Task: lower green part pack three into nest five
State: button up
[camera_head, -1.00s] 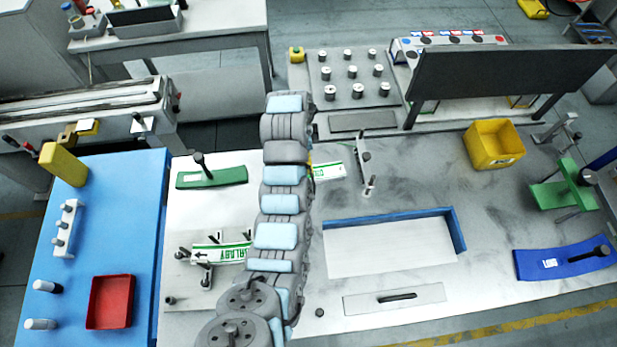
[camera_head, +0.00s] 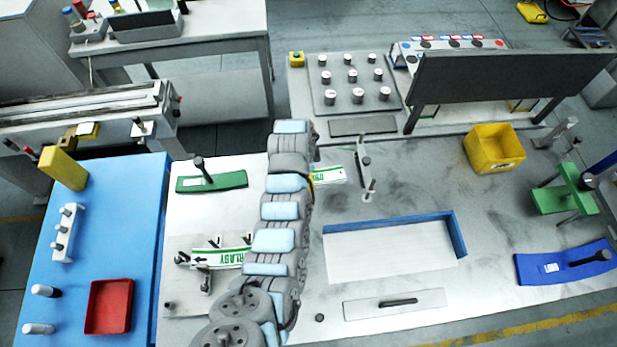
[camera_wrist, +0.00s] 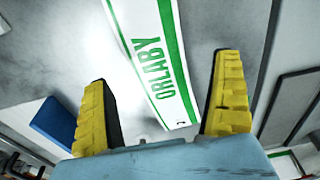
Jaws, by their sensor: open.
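A white strip with green edges and green lettering (camera_head: 330,175) lies on the bench just right of my arm in the head view; its left end is hidden. In the wrist view a white and green strip reading ORLABY (camera_wrist: 150,50) lies beyond and between my fingers. My gripper (camera_wrist: 164,72) is open, its yellow fingers apart, with nothing held between them. In the head view my arm hides most of it. Another green-lettered strip (camera_head: 215,256) lies in a clamp fixture at left, partly behind my arm. I cannot tell which place is nest five.
A green curved block with a black handle (camera_head: 225,181) lies left of my arm. A small upright clamp (camera_head: 365,172) stands right of the strip. A blue-edged recess (camera_head: 452,232), yellow bin (camera_head: 494,148) and dark panel (camera_head: 505,82) are further right.

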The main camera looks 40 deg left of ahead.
jog(key=shift+f+p, duration=0.35)
jog(key=shift+f, duration=1.55)
jog(key=c, duration=1.3)
jog(key=shift+c, duration=0.2)
jog(key=shift+r, duration=0.2)
